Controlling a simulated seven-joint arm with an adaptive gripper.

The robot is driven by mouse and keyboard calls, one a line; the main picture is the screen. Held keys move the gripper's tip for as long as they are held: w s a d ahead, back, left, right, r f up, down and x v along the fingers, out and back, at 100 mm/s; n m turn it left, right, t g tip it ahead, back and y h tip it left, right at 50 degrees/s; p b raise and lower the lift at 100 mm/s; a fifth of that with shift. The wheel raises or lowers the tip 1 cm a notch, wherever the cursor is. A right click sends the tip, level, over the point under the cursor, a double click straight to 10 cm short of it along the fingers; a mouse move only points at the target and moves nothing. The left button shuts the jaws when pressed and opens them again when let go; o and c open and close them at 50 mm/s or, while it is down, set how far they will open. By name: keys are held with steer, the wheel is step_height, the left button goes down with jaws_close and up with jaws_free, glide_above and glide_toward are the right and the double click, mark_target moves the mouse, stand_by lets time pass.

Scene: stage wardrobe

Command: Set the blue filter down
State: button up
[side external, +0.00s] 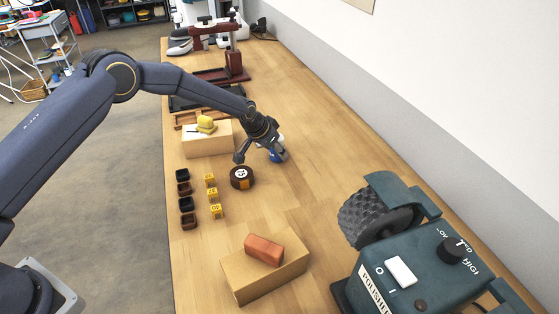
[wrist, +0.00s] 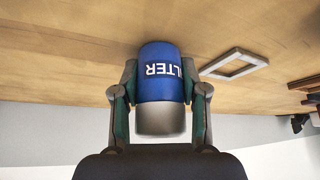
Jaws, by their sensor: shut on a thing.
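The blue filter (wrist: 160,88) is a cylinder with a blue body, white lettering partly reading "LTER", and a grey metallic end. My gripper (wrist: 159,76) is shut on it, with one finger on each side, in the wrist view. In the side external view, my gripper (side external: 270,152) is low over the wooden table (side external: 325,205), and the filter (side external: 275,157) is small and partly hidden by the fingers. I cannot tell whether the filter touches the table.
A grey square frame (wrist: 234,65) lies near the filter in the wrist view. A dark round tape-like item (side external: 241,178), small yellow blocks (side external: 213,195) and dark little bins (side external: 187,204) lie nearby. A box with a brick (side external: 264,249) and a polisher (side external: 425,265) stand in front.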

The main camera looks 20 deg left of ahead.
steer(key=o, duration=1.2)
steer(key=shift+c, duration=0.2)
steer(key=shift+s+r, duration=0.1)
steer(key=shift+r, duration=0.3)
steer(key=s+a+r+n+y, duration=0.1)
steer(key=s+a+r, duration=0.3)
steer(key=s+r, duration=0.6)
steer(key=s+a+r, duration=0.4)
steer(key=s+r, duration=0.3)
steer(key=r, duration=0.6)
steer(key=s+a+r+n, duration=0.1)
steer(key=s+a, duration=0.1)
steer(key=s, duration=0.6)
steer(key=s+a+r+n, duration=0.1)
steer(key=s+a, duration=0.1)
steer(key=s, duration=0.7)
steer(key=s+a+r+y, duration=0.1)
steer(key=s+a, duration=0.1)
steer(key=s, duration=0.7)
steer(key=shift+a+r+n, duration=0.35)
steer(key=shift+a+n, duration=0.05)
